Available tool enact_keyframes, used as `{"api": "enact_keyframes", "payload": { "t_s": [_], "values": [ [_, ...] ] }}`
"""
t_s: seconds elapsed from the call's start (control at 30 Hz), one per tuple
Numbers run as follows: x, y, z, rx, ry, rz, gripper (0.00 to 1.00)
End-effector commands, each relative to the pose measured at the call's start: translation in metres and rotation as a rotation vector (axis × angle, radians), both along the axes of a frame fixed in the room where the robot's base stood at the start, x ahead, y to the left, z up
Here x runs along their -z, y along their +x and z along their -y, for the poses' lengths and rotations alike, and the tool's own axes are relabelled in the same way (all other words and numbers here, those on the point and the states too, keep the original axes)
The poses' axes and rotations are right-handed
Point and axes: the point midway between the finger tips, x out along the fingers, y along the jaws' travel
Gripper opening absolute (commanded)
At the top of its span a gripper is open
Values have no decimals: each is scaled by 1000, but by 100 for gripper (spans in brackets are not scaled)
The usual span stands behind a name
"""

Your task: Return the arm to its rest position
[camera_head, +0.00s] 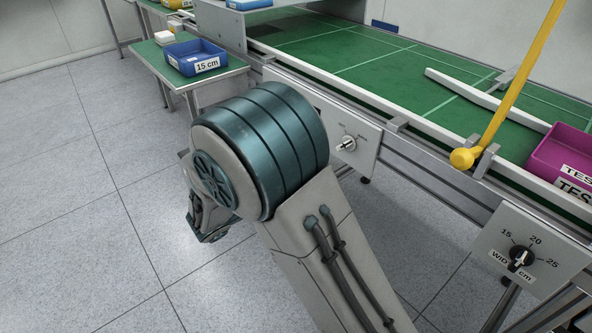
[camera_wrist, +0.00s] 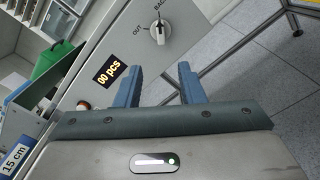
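My arm fills the middle of the head view, bent at a large teal joint, and stands beside the conveyor frame. My gripper (camera_wrist: 158,76) shows in the wrist view with its two blue-grey fingers apart and nothing between them. In the head view, only a dark part of the arm's far end shows low behind the joint, and the fingers cannot be made out. The wrist view faces a grey panel (camera_wrist: 112,45) with a white knob (camera_wrist: 160,31), beyond the fingertips. I cannot tell the exact gap between fingers and panel.
A green conveyor (camera_head: 345,52) with a white guide bar (camera_head: 480,97) runs along the right. A yellow rod (camera_head: 513,85) rises by its edge, near a magenta bin (camera_head: 565,152). A width dial panel (camera_head: 535,245) sticks out front. A blue bin (camera_head: 194,57) stands back left. Left floor is clear.

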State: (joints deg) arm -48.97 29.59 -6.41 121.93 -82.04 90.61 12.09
Motion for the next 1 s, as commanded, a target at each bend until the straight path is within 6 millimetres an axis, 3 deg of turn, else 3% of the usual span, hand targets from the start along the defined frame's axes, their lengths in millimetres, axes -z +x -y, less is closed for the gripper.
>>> {"api": "enact_keyframes", "payload": {
  "t_s": [0.33, 0.47, 0.57, 0.7, 0.83, 1.0],
  "values": [
    [-3, 0, 3, 8, 8, -2, 35],
    [-23, -8, 29, 90, 82, -23, 35],
    [-48, -26, 66, 218, 212, -54, 35],
    [-80, -65, 114, 425, 460, -87, 35],
    [-107, -104, 139, 589, 708, -84, 35],
    [-144, -147, 150, 763, 1046, -24, 35]
  ]
}}
